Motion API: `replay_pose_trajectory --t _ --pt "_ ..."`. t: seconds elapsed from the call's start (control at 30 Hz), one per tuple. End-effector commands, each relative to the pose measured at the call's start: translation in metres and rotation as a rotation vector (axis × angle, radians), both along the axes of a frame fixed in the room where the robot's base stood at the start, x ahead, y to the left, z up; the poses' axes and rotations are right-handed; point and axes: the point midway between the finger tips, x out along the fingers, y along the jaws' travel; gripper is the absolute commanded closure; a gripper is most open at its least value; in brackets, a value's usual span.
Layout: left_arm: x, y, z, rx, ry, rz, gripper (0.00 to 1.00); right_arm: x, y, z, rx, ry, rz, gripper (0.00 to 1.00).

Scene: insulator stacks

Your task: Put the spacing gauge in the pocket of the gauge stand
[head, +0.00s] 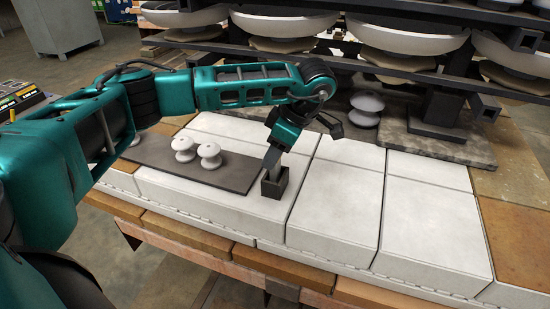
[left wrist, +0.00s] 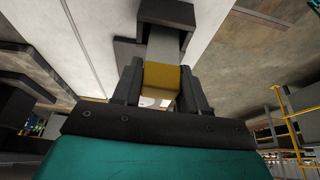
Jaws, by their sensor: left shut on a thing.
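The spacing gauge (head: 272,161) is a grey bar; in the left wrist view its yellow end (left wrist: 168,78) shows. My left gripper (head: 276,147) is shut on the gauge and points down above the gauge stand. The gauge stand (head: 275,185) is a small dark open-topped box on the white blocks. The gauge's lower end appears to be inside the stand's opening; how deep is hidden by the walls. In the left wrist view the grey bar runs from my fingers (left wrist: 160,80) to the dark stand (left wrist: 166,13). My right gripper is not in view.
Two grey insulator pieces (head: 197,151) stand on a dark mat (head: 230,178) left of the stand. A grey insulator stack (head: 367,108) stands behind it. A rack with large discs (head: 414,40) spans the back. White blocks to the right (head: 430,225) are clear.

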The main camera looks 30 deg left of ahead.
Motion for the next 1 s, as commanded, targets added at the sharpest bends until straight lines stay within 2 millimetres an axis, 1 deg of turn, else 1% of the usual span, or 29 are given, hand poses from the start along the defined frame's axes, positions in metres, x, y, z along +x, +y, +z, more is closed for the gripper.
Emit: replay_pose_trajectory --t 0.03,0.1,0.33,0.47,0.5,0.73,0.77,1.0 --pt "-0.0005 0.0 -0.0102 0.0 0.002 0.0 0.91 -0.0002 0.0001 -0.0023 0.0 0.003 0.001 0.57" --pt "-0.0003 0.0002 -0.016 0.001 0.001 0.0 0.91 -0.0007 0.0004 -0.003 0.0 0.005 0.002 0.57" --pt "0.0 0.0002 -0.0163 0.0 -0.001 0.001 0.91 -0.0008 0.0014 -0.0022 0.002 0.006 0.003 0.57" --pt "0.0 0.0001 -0.0202 0.0 0.0 0.0 0.91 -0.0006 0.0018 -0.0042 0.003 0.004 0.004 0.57" --pt "-0.0001 0.0001 -0.02 0.0 0.0 0.0 0.56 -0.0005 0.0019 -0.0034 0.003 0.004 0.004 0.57" --pt "-0.0001 0.0002 -0.0195 0.0 0.0 0.0 0.34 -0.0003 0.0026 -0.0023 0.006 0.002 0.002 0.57" --pt "-0.0001 0.0001 -0.0194 0.0 0.0 0.0 0.32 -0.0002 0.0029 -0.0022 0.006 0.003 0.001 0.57" --pt "0.0 0.0001 -0.0177 0.0 0.0 0.0 0.32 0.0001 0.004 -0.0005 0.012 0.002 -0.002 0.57"
